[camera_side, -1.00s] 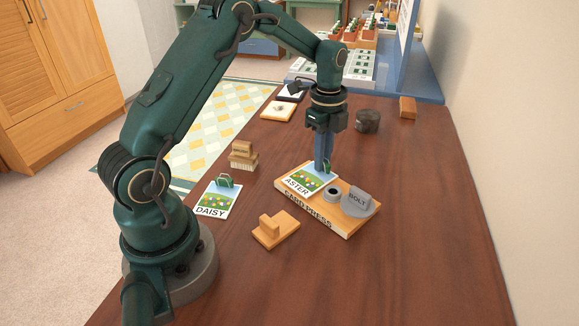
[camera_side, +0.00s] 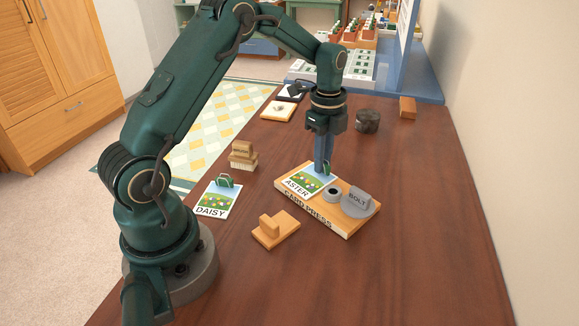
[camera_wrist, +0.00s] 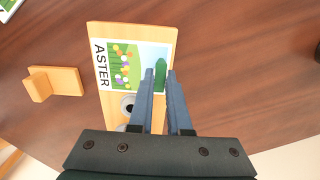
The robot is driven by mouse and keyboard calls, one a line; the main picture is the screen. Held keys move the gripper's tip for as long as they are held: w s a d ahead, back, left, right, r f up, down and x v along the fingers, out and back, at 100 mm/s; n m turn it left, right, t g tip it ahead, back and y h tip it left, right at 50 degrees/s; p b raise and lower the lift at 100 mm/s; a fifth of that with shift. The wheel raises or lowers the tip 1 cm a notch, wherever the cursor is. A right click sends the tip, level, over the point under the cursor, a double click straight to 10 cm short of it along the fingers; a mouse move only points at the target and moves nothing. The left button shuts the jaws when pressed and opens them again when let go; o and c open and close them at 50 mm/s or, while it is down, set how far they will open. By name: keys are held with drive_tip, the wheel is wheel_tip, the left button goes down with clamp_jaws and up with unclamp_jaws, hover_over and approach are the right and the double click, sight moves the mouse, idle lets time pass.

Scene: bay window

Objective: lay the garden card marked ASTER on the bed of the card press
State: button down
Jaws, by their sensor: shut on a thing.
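The garden card marked ASTER (camera_side: 307,184) lies at the left end of the wooden card press (camera_side: 318,219), on its bed as far as I can see. In the wrist view the ASTER card (camera_wrist: 104,68) covers much of the press board (camera_wrist: 108,108) near one end. My gripper (camera_side: 323,168) points straight down over the card. In the wrist view my gripper (camera_wrist: 160,75) is shut on the card's green handle (camera_wrist: 160,72), a narrow raised tab. The fingers partly hide the handle in the side view.
A dark round pot (camera_side: 367,121) stands behind.

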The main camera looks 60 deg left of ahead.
drive_tip(key=shift+f, duration=0.1)
drive_tip(key=c, duration=0.8)
unclamp_jaws()
drive_tip(key=shift+r, duration=3.55)
